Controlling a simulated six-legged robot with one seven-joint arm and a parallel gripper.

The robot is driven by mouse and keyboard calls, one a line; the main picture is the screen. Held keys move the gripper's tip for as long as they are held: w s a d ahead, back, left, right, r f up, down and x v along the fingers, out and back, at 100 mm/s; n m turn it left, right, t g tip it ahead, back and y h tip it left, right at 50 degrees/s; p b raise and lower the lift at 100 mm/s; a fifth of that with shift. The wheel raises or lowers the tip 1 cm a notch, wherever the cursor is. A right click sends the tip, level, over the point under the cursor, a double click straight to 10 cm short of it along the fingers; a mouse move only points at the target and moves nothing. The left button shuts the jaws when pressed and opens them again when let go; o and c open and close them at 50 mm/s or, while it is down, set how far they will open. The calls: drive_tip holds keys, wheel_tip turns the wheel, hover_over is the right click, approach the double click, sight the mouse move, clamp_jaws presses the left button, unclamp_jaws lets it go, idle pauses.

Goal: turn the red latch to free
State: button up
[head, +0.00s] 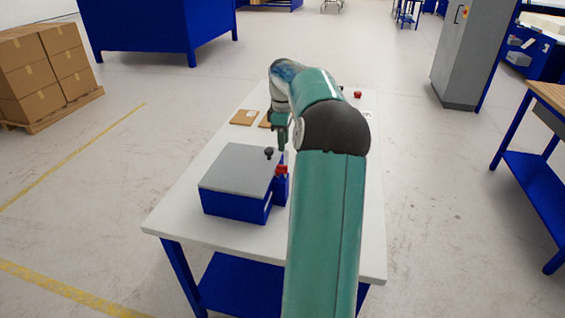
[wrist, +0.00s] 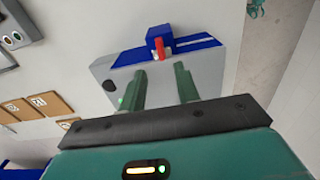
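The red latch (head: 281,169) sits on a blue block at the right side of a blue box with a grey lid (head: 236,168). In the wrist view the red latch (wrist: 160,48) stands upright against the blue block (wrist: 159,33), just beyond the gap between my fingertips. A black knob (head: 269,152) is on the lid near the latch; it also shows in the wrist view (wrist: 109,85). My gripper (wrist: 160,70) is open, with two green fingers apart and nothing between them. In the head view my gripper (head: 282,139) is above and behind the box, partly hidden by my arm.
The box stands on a white table (head: 180,212). Brown boards (head: 244,117) lie behind it, with tags visible in the wrist view (wrist: 38,103). A red button (head: 357,94) is at the far right. The table left of the box is clear.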

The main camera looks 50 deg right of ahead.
sight(283, 166)
wheel_tip(283, 166, down, 9)
drive_tip(key=shift+w+r, duration=0.1)
idle(0.3)
clamp_jaws()
